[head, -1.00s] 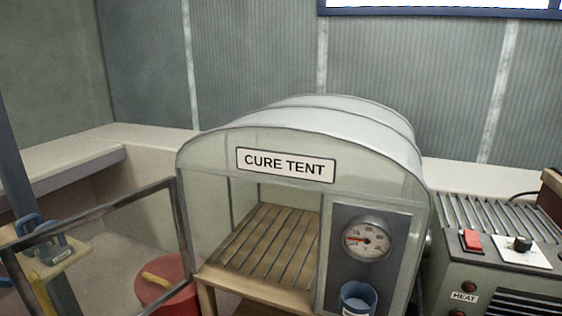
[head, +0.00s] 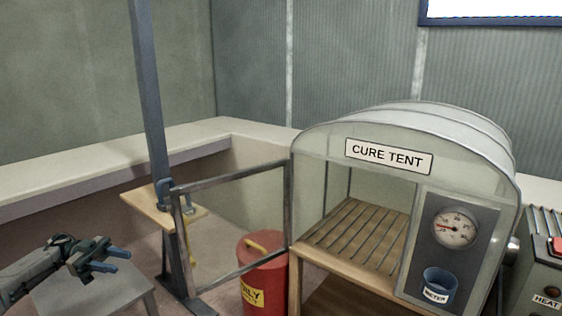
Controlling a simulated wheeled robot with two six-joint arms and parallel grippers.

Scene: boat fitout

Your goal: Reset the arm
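My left gripper (head: 117,258) is at the lower left of the head view, at the end of my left arm. Its two blue fingertips point right and stand apart with nothing between them. It is in front of a low grey table or stool (head: 95,292), apart from the cure tent. My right gripper is out of view.
The cure tent (head: 330,137) has its framed door (head: 228,181) swung open to the left; its slatted shelf (head: 355,236) is bare. A red bin (head: 265,285), a post (head: 148,90) with a small wooden shelf (head: 140,205), and a heater (head: 541,270) stand around.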

